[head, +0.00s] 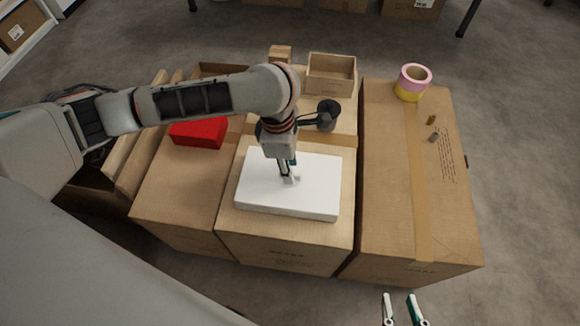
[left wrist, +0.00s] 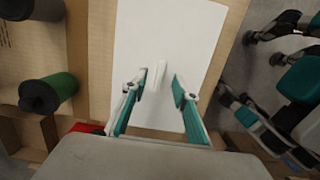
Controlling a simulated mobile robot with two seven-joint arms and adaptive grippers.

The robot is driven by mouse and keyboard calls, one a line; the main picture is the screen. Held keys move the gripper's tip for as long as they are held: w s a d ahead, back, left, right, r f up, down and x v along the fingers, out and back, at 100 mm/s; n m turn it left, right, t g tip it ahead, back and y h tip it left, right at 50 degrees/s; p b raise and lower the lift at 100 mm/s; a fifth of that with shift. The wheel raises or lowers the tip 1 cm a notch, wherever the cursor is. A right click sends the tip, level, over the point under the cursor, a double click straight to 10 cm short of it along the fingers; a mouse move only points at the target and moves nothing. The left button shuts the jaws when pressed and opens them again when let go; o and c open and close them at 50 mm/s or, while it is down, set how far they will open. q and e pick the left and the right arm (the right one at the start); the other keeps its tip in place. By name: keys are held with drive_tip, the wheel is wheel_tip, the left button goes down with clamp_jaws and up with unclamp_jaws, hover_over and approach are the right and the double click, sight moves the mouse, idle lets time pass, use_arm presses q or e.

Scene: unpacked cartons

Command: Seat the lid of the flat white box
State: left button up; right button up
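The flat white box (head: 315,187) lies on the middle carton, and its white top fills the centre of the left wrist view (left wrist: 185,40). A small raised white grip (left wrist: 159,76) stands on that top. I cannot tell whether the lid is fully down all round. My left gripper (head: 289,178) points down over the middle of the box. In the left wrist view its fingers (left wrist: 161,82) are apart on both sides of the grip, with a gap showing on each side. My right gripper (head: 402,298) is open and empty at the bottom edge of the head view, clear of the cartons.
A red box (head: 199,132) lies on the left carton.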

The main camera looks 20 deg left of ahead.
use_arm(q)
wheel_tip(320, 180, up, 11)
drive_tip(key=a, duration=0.1)
drive_tip(key=shift+s+a, duration=0.2)
idle(0.4)
